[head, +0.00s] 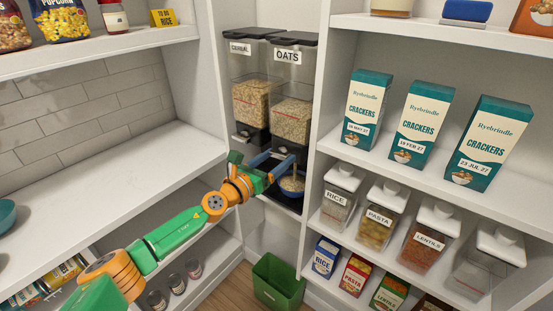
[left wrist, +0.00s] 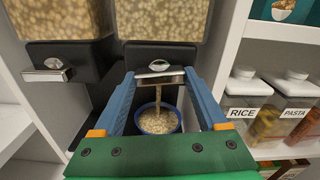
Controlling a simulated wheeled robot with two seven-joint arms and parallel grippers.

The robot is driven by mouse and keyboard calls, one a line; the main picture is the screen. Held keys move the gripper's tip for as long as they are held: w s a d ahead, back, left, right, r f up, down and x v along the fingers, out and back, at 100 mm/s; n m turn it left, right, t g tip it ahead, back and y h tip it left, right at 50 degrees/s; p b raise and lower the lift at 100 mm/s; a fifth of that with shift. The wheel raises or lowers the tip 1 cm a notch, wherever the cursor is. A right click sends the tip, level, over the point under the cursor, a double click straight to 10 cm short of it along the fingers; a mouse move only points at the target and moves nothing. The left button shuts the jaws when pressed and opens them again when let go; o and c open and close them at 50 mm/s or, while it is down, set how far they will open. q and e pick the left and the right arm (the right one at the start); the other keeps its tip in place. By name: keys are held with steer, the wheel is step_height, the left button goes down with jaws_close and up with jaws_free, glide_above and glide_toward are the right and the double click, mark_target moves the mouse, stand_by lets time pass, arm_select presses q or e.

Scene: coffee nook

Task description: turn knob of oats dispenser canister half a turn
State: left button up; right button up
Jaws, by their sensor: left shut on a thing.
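The oats dispenser canister (head: 291,113), labelled OATS, stands in the back corner of the nook, partly filled with pale flakes. Its silver knob (left wrist: 158,70) sits on the black base below the canister in the left wrist view. My left gripper (head: 275,161) has its blue fingers at either side of this knob, shut on it, as the left wrist view also shows (left wrist: 160,80). A stream of oats (left wrist: 158,97) falls from under the knob into a blue bowl (left wrist: 144,131) holding oats. The bowl also shows in the head view (head: 292,184), partly behind the gripper. My right gripper is not in view.
A cereal canister (head: 250,100) with its own knob (left wrist: 48,71) stands close at left. Shelves at right hold cracker boxes (head: 424,121) and labelled jars (head: 383,215). The counter (head: 130,165) at left is mostly clear. A green bin (head: 277,282) stands on the floor.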

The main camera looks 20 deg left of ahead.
arm_select(q)
steer(key=shift+f+m, duration=0.1)
steer(key=shift+m, duration=0.4)
stand_by(0.3)
steer(key=o, duration=1.3)
steer(key=shift+s+a, duration=0.2)
steer(key=shift+s, duration=0.15)
steer(key=v, duration=0.6)
steer(key=shift+s+p, duration=0.25)
steer(key=shift+p, duration=0.05)
steer(key=shift+w, duration=0.1)
